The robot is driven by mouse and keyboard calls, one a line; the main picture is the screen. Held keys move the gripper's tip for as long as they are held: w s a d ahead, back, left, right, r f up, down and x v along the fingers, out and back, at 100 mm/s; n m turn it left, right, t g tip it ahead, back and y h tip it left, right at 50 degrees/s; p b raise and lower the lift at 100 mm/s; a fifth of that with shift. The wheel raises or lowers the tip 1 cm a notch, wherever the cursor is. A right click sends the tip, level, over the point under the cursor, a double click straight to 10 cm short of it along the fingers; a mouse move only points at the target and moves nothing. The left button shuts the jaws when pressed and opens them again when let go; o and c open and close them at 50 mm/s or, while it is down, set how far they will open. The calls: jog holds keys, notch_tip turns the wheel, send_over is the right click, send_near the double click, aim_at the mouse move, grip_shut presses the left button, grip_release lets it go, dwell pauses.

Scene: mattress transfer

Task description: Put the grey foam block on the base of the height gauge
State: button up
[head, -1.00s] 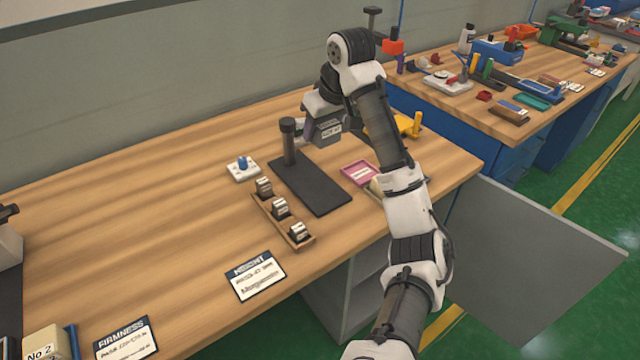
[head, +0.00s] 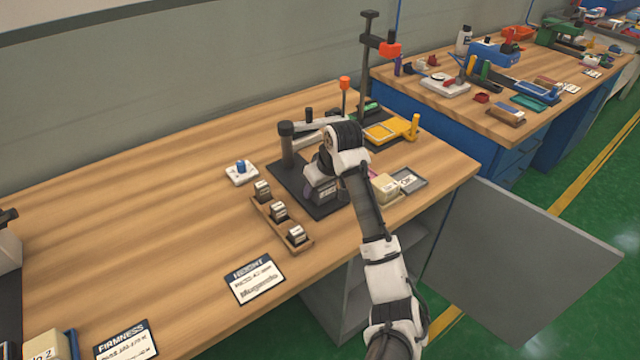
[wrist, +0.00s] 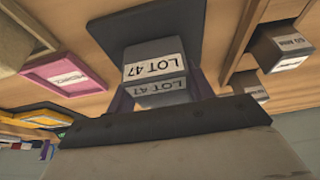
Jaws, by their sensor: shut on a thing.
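My gripper (head: 318,192) is shut on the grey foam block (wrist: 157,74), which bears a white "LOT 47" label. In the wrist view the block sits between purple fingers, over the dark plate. That plate is the base (head: 287,178) of the height gauge, whose dark post (head: 287,146) stands at its back left end. In the head view the block and gripper are over the front part of the base, with my wrist hiding much of them. I cannot tell whether the block touches the base.
A wooden rack (head: 268,223) with small labelled blocks lies left of the base. A pink tray (wrist: 75,72) lies beside it on the other side, near a cream block (head: 386,187). A white dial device (head: 241,177) stands at the left. Open tabletop lies further left.

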jog(key=shift+f, duration=0.2)
jog(key=o, duration=1)
jog(key=shift+c, duration=0.2)
jog(key=shift+r, duration=0.15)
jog(key=v, duration=1.2)
